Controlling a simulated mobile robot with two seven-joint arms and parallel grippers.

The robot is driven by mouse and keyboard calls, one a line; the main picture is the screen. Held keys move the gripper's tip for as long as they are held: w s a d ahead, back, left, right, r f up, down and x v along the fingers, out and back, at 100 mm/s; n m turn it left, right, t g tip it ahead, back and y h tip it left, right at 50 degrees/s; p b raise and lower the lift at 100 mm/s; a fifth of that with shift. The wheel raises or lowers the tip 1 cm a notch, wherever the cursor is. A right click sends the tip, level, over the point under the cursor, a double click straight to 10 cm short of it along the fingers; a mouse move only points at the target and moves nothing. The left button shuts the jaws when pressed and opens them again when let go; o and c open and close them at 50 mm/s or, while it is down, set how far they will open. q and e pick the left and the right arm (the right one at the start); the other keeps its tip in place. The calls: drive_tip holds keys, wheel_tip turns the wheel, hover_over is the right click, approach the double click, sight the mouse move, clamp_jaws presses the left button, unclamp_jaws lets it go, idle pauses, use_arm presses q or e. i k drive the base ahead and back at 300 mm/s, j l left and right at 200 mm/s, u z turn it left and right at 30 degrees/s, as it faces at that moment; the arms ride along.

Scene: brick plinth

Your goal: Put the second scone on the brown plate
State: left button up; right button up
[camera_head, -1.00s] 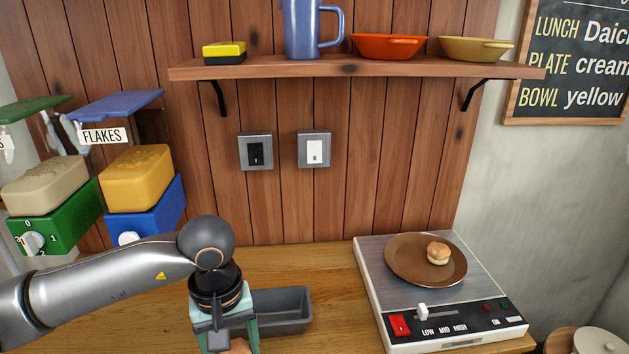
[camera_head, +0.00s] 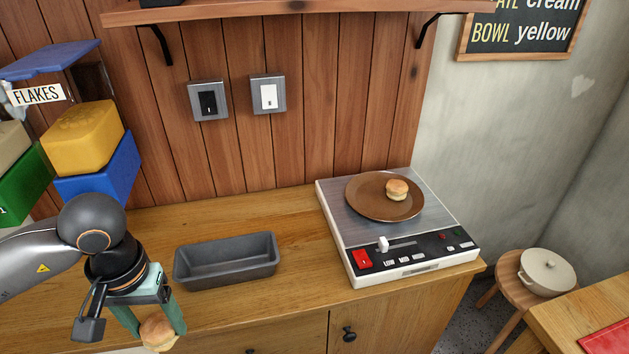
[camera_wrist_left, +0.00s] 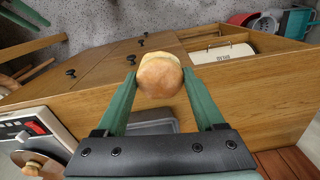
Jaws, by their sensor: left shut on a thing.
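My left gripper (camera_head: 152,330) is shut on a scone (camera_head: 158,334), a round golden-brown bun with a pale middle. It holds the scone in front of the counter's front edge, left of the plate. The held scone (camera_wrist_left: 160,75) also shows between the green fingers in the left wrist view. The brown plate (camera_head: 362,202) lies on the hotplate at the right, with another scone (camera_head: 397,190) on it, right of its middle. The plate also shows at the lower left of the left wrist view (camera_wrist_left: 18,158). My right gripper is not in view.
The white hotplate (camera_head: 340,225) has a red switch and a slider along its front. A grey loaf tin (camera_head: 226,262), seemingly empty, stands on the wooden counter between the gripper and hotplate. A stool with a white pot (camera_head: 547,272) is at the right.

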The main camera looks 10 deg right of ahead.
sight(367, 193)
drive_tip(key=z, duration=0.95)
drive_tip(key=i+z, duration=0.5)
drive_tip(key=i, duration=0.15)
